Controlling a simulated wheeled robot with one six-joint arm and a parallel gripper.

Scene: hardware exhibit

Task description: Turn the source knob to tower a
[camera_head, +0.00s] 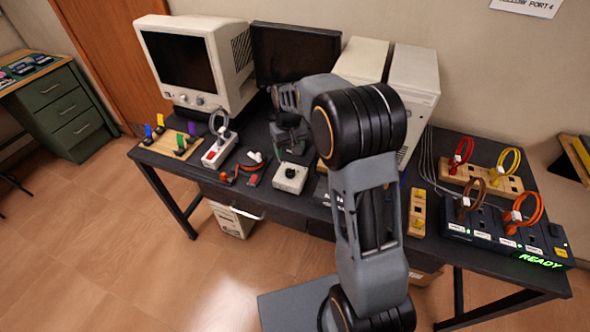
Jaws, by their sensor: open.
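A small white box (288,180) with a round black knob (290,172) on top sits near the front edge of the dark table; it looks like the source knob. Its pointer direction and any labels are too small to read. My gripper (291,150) is open, just behind and above the box, and appears apart from the knob. My arm reaches over the table from the front and hides part of the area to the right of the box. Two beige computer towers, one at left (361,61) and one at right (417,78), stand at the back; I cannot tell which is tower a.
A beige monitor (222,97) and a dark flat screen (293,52) stand at the back. A red-and-white switch box (219,150) and red connectors (252,180) lie left of the knob box. A black port strip (487,238) with cables fills the right side.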

